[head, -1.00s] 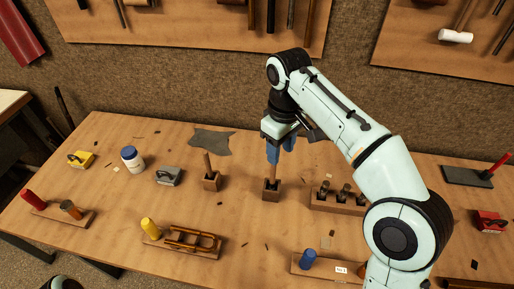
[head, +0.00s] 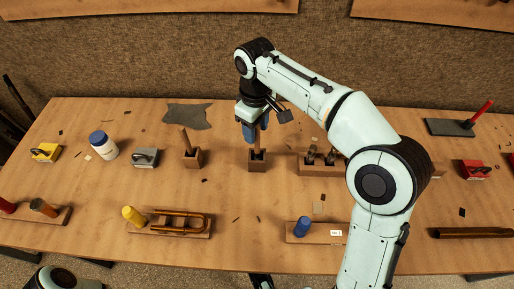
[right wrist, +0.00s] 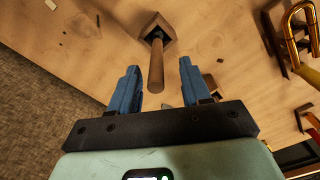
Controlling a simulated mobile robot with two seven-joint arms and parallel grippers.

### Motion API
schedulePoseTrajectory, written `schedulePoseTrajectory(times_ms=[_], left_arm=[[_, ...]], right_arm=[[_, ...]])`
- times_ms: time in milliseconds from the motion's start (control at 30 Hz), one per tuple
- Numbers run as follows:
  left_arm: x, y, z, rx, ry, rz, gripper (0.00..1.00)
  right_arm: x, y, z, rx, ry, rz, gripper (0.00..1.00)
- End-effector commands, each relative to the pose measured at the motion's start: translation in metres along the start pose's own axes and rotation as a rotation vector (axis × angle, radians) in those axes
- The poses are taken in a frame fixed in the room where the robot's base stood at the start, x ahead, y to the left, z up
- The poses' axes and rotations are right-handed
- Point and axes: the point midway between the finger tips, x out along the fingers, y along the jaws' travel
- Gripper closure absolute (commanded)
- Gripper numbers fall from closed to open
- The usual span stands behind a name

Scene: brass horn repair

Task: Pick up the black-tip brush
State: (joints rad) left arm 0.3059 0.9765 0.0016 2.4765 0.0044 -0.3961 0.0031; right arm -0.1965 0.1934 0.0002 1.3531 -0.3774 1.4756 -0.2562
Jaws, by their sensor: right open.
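A brush with a plain wooden handle stands upright in a small wooden block (head: 257,166) near the table's middle. In the right wrist view the handle (right wrist: 157,68) rises from the block (right wrist: 157,30) between my right gripper's fingers, with a gap on both sides. My right gripper (head: 255,132) is open, with blue fingers, above the block. A similar wooden handle (head: 185,141) stands in another block (head: 192,159) to the left; its tip is hidden too.
A rack (head: 315,170) with several short tools stands close right of the block. A white jar (head: 104,147), a grey block with a handle (head: 146,158) and a dark cloth (head: 188,116) lie to the left. The table in front of the block is mostly clear.

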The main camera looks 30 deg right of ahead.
Motion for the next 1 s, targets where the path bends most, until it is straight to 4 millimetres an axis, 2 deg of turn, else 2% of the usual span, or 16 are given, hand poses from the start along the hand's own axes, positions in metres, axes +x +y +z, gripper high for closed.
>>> schedulePoseTrajectory(times_ms=[33, 200, 333, 533, 567, 600, 700, 1000], left_arm=[[0.003, -0.001, -0.001, 0.0, 0.003, 0.001, 0.57], [0.008, -0.001, -0.005, 0.001, 0.014, 0.003, 0.57], [0.009, -0.001, -0.006, 0.002, 0.018, 0.003, 0.57], [0.008, -0.001, -0.006, 0.002, 0.017, 0.004, 0.57], [0.008, -0.001, -0.006, 0.002, 0.017, 0.004, 0.57], [0.008, -0.001, -0.006, 0.002, 0.017, 0.004, 0.57], [0.008, -0.001, -0.006, 0.002, 0.017, 0.004, 0.57], [0.008, -0.001, -0.005, 0.002, 0.016, 0.003, 0.57]], right_arm=[[0.011, 0.002, 0.001, 0.001, -0.004, -0.001, 0.53], [0.035, 0.004, 0.002, 0.001, -0.003, -0.001, 0.53], [0.042, 0.004, 0.001, 0.001, -0.002, -0.001, 0.53], [0.042, 0.004, 0.001, 0.001, -0.001, -0.001, 0.53], [0.042, 0.004, 0.001, 0.001, -0.001, -0.001, 0.59], [0.042, 0.004, 0.001, 0.001, -0.001, -0.001, 0.72], [0.042, 0.004, 0.001, 0.001, -0.001, -0.001, 1.0], [0.04, 0.004, 0.001, 0.001, 0.0, -0.001, 1.0]])
